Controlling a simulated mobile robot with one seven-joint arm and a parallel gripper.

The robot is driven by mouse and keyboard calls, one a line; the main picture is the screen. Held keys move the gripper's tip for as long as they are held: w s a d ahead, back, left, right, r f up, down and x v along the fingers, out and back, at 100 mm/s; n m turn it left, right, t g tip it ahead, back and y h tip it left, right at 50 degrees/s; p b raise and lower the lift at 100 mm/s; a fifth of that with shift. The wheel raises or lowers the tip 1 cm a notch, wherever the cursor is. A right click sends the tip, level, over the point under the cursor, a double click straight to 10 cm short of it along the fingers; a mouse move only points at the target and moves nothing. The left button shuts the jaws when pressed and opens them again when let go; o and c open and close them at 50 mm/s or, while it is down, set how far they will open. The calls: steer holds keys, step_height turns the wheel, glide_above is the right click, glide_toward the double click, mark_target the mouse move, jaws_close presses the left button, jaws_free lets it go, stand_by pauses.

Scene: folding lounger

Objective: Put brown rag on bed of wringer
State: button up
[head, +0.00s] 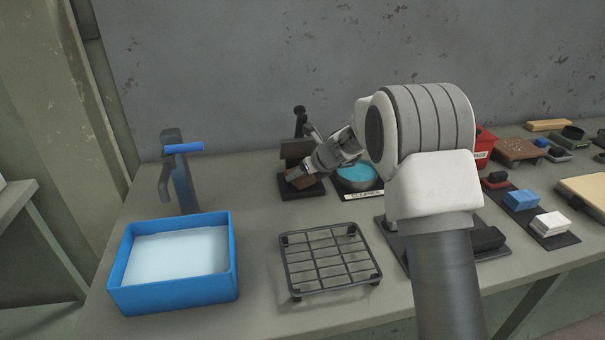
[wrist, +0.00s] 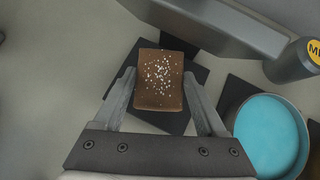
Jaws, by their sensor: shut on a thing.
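The brown rag (wrist: 160,92) is a small folded rectangle with white specks. It sits between the two fingers of my gripper (wrist: 158,78), which is shut on it. In the head view my gripper (head: 302,172) points down-left over the wringer. The wringer has a dark flat bed (head: 314,188), an upright brown-grey plate (head: 294,149) and a black post with a knob. The wrist view shows the dark bed (wrist: 202,74) beneath and around the rag. I cannot tell whether the rag touches the bed.
A round dish of turquoise liquid (wrist: 267,132) stands close right of the wringer. A blue water tub (head: 118,284) and a wire rack (head: 330,262) are in front. A red bin (head: 484,143) and several blocks lie to the right. A blue-handled post (head: 182,175) stands left.

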steer(key=shift+f, duration=0.2)
steer(key=o, duration=1.4)
steer(key=shift+o, duration=0.2)
steer(key=shift+r, duration=0.1)
